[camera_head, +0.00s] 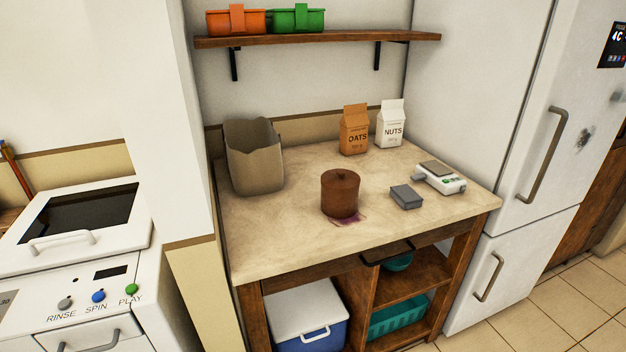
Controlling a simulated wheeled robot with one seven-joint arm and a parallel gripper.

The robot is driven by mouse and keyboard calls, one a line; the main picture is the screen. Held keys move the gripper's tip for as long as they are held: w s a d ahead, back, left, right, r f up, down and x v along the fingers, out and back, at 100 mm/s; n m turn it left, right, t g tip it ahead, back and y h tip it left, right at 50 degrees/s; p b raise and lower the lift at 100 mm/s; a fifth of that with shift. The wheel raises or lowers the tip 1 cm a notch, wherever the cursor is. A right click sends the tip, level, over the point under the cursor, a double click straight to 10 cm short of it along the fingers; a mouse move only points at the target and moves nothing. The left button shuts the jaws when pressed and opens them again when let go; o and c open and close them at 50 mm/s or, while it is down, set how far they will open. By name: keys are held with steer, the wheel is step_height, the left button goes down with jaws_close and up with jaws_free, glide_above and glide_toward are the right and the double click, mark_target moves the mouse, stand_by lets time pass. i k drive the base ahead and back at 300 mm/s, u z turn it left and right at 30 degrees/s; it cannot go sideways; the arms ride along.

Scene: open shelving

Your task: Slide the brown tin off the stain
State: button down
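The brown tin (340,196) is a round, lidded container standing upright near the middle of the countertop (290,235). A purplish stain (348,221) shows at the tin's front and right base. The tin covers part of the stain, so its full extent is hidden. My gripper is not in view.
A tan open bag (255,165) stands at the counter's back left. Oats (354,135) and nuts (390,128) cartons stand at the back. A grey box (405,197) and a scale (440,177) sit right of the tin. The counter's front left is clear.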

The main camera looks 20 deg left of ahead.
mark_target(338, 205)
steer(key=u, duration=0.75)
steer(key=i, duration=1.2)
steer(key=u, duration=0.65)
